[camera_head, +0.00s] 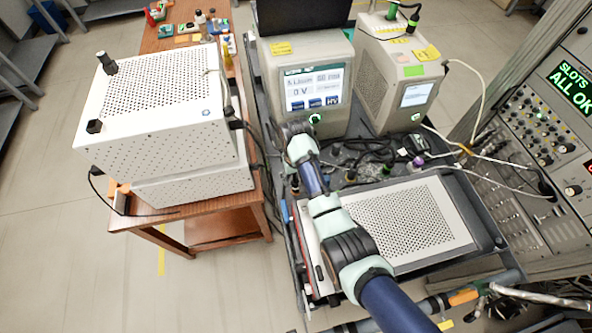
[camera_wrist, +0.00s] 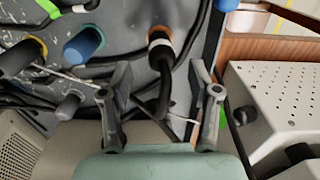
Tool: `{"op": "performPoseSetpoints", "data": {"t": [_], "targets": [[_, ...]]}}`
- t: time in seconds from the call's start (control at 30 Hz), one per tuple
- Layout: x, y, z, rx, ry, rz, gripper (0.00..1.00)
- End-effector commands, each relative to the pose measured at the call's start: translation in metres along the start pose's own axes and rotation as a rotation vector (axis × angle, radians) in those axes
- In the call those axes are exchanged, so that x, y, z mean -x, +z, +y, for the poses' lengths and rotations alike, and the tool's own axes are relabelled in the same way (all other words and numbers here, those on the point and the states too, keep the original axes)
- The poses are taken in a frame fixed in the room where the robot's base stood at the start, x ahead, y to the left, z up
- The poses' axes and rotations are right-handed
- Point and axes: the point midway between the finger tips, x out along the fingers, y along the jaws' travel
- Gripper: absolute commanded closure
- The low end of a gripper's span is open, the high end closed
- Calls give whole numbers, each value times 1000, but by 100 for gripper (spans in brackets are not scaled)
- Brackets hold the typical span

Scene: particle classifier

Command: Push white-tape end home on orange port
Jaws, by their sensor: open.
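In the wrist view a dark cable end with a white band (camera_wrist: 158,35) sits at an orange ring (camera_wrist: 161,46) on the grey panel (camera_wrist: 125,50). I cannot tell how deep it is seated. Its black cable (camera_wrist: 164,90) bends down between my fingers. My gripper (camera_wrist: 160,93) is open, with one finger on each side of this cable and a gap to both sides. In the head view my gripper (camera_head: 297,130) is low in front of the left instrument, and the port and cable end cannot be made out.
A blue plug (camera_wrist: 85,45), a yellow-ringed connector (camera_wrist: 22,58) and a grey connector (camera_wrist: 70,104) are to the left. A perforated white box (camera_wrist: 285,105) stands close on the right. Dark cables crowd the cart beside my gripper; the instrument with a screen (camera_head: 313,90) stands behind.

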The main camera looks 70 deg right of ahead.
Motion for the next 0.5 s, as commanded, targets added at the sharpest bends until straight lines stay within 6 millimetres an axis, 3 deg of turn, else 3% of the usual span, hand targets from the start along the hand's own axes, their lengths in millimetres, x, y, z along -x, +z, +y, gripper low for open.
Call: {"op": "performPoseSetpoints", "data": {"t": [0.2,0.5], "targets": [[46,-1,0,0,0,2,38],[59,0,0,0,0,-1,38]]}}
